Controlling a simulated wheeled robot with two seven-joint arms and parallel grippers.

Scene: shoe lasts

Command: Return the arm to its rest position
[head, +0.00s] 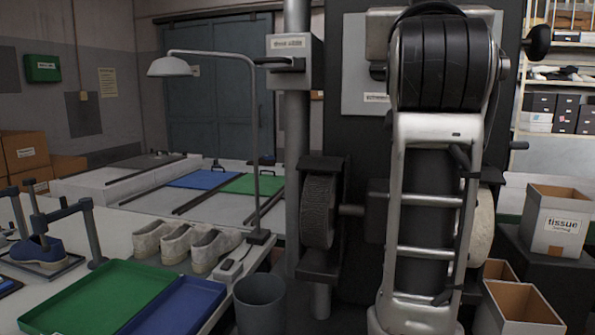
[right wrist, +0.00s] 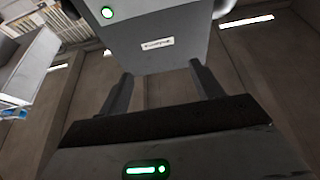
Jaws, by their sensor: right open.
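My right gripper (right wrist: 164,90) shows in the right wrist view, with its two dark fingers spread apart and nothing between them. Beyond the fingers is a grey housing (right wrist: 158,40) with a label and a round green light; I cannot tell whether it touches them. In the head view neither gripper shows. A large silver frame with black bands fills the right of centre there; I cannot tell if it is part of my arm.
Three pale shoes (head: 188,245) stand on the bench behind a green tray (head: 95,300) and a blue tray (head: 178,308). A blue shoe (head: 38,252) sits by clamps at left.

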